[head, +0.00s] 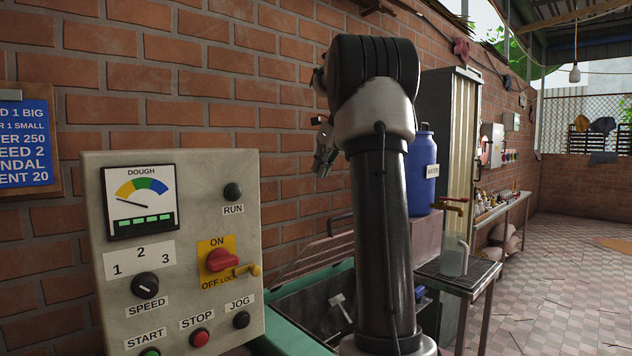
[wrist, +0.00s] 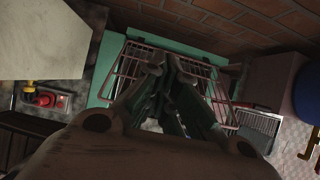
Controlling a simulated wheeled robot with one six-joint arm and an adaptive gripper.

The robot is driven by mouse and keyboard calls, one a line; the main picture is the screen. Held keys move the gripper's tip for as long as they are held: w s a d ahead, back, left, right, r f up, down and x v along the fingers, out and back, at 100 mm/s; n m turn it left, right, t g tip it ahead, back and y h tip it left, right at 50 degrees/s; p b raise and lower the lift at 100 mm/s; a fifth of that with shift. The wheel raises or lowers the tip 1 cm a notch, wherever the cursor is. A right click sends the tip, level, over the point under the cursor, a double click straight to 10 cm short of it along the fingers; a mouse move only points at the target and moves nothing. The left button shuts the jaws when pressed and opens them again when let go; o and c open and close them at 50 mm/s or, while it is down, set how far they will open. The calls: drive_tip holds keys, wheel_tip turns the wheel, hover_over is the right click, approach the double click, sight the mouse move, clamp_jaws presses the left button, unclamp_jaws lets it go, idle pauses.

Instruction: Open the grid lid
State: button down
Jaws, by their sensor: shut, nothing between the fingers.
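The grid lid (head: 312,257) has thin reddish bars and shows along the wall side of the green trough (head: 290,337), partly hidden behind my arm. In the wrist view its bars (wrist: 130,72) show on both sides of my fingers, over the green trough frame (wrist: 106,62). I cannot tell exactly how far it is tilted. In the wrist view the fingers (wrist: 168,68) cover the middle of the lid.
A grey control panel (head: 180,250) with a red switch (head: 222,260) stands at the left, close to the trough. At the right are a blue barrel (head: 423,170) with a tap and a metal stand (head: 460,275) with a jug (head: 454,256). The tiled floor beyond is open.

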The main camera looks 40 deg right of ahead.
drive_tip(key=v, duration=0.6)
drive_tip(key=s+d+f+m, duration=0.2)
drive_tip(key=s+d, duration=0.4)
drive_tip(key=d, duration=0.2)
drive_tip(key=s+d+f+m+g, duration=0.1)
drive_tip(key=s+d+f+m, duration=0.2)
drive_tip(key=s+d+f, duration=0.5)
drive_tip(key=s+a+f+n+t+y, duration=0.3)
drive_tip(key=s+a+f+t, duration=0.15)
drive_tip(key=f, duration=0.45)
drive_tip(key=s+a+f+n+t+y, duration=0.2)
drive_tip(key=s+a+f+n+t, duration=0.25)
drive_tip(key=f, duration=0.35)
drive_tip(key=w+r+n+t+h, duration=0.2)
drive_tip(key=w+r+n+t, duration=0.1)
drive_tip(key=w+n, duration=0.4)
drive_tip(key=w+a+r+n+t+h, duration=0.1)
drive_tip(key=w+r+n+t+h, duration=0.1)
drive_tip(key=w+n, duration=0.6)
drive_tip(key=shift+w+a+r+t, duration=0.25)
drive_tip(key=shift+w+r+t, duration=0.35)
drive_tip(key=shift+w+r, duration=0.25)
